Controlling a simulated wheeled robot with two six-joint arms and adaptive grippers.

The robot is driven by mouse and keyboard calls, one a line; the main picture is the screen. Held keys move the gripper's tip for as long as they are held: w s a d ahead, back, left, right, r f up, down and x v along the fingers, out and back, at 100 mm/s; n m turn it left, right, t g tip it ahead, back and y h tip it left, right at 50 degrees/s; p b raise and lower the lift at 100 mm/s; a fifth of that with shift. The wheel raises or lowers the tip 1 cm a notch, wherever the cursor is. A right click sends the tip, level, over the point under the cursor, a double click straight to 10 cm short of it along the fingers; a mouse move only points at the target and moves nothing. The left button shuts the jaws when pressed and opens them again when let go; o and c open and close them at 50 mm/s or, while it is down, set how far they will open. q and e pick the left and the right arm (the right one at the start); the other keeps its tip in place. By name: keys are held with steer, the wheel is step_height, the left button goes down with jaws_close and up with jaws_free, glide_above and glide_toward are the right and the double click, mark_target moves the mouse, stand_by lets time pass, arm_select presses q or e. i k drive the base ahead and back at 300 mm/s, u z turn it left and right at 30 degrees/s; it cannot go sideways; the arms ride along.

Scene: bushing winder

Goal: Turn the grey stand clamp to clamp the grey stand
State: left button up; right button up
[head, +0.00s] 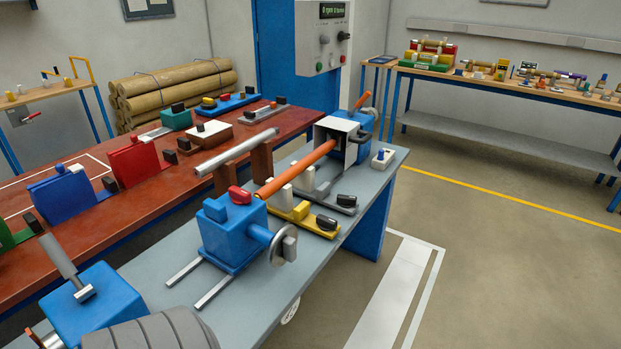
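The grey stand (325,195) is on the grey bench, beside the orange rod (292,175). It has a dark grey base and a pale upright block near the rod. A dark knob (347,201), which looks like the grey stand clamp, sits on the base's outer end. Its exact turn is too small to tell. A similar stand with a yellow base (301,215) and a dark knob (326,222) lies nearer, next to it. Neither of my grippers is in view.
A blue tailstock (230,238) with a handwheel (284,245) stands nearer on rails. A blue and white headstock (343,138) is at the rod's far end. A small white switch box (382,158) sits at the bench's right edge. The floor to the right is clear.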

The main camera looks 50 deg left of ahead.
mark_target(344, 201)
steer(key=z, duration=0.1)
steer(key=k, duration=0.2)
steer(key=u, duration=0.95)
